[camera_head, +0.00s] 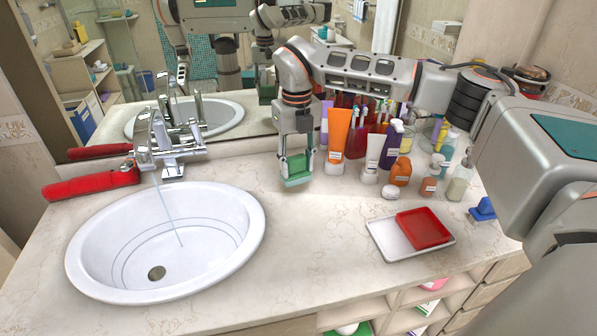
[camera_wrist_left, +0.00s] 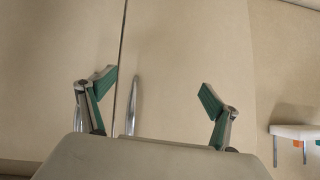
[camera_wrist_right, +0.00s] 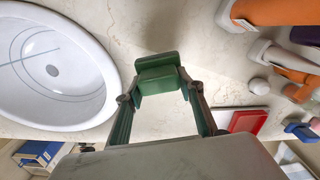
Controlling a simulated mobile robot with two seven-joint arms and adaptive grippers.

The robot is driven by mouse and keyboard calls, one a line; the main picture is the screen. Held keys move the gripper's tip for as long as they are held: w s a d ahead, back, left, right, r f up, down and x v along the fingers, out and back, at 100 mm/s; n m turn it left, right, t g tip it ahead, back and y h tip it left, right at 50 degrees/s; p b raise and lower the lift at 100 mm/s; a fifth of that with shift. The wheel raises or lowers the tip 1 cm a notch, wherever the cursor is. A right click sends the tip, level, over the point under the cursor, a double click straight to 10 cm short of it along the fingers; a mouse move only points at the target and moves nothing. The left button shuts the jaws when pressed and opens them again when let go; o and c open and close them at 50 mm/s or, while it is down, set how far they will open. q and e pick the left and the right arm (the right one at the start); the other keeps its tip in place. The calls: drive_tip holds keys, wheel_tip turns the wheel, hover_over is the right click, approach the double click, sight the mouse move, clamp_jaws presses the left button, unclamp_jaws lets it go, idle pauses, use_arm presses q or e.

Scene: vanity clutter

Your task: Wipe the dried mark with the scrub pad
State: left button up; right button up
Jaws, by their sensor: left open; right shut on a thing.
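A green scrub pad (camera_head: 297,180) is gripped by my right gripper (camera_head: 296,160), low over the counter behind and right of the sink. In the right wrist view the scrub pad (camera_wrist_right: 158,76) sits between the fingertips of my right gripper (camera_wrist_right: 160,92), which are shut on it. I cannot tell whether the pad touches the counter. I cannot make out the dried mark; the pad or gripper may hide it. My left gripper (camera_wrist_left: 156,92) is open and empty in front of beige panels; it does not show in the head view.
A white sink (camera_head: 165,240) with a running tap (camera_head: 165,145) is left of the pad. An orange tube (camera_head: 338,132) and several bottles crowd its right. A white tray (camera_head: 384,240) with a red dish (camera_head: 424,228) lies nearer. Counter between sink and tray is clear.

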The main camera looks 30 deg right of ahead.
wheel_tip(320, 180, up, 2)
use_arm(q)
drive_tip(key=shift+w+r, duration=0.1)
drive_tip(key=shift+w, duration=0.15)
use_arm(e)
drive_tip(key=shift+r, duration=0.1)
use_arm(q)
drive_tip(key=shift+w, duration=0.1)
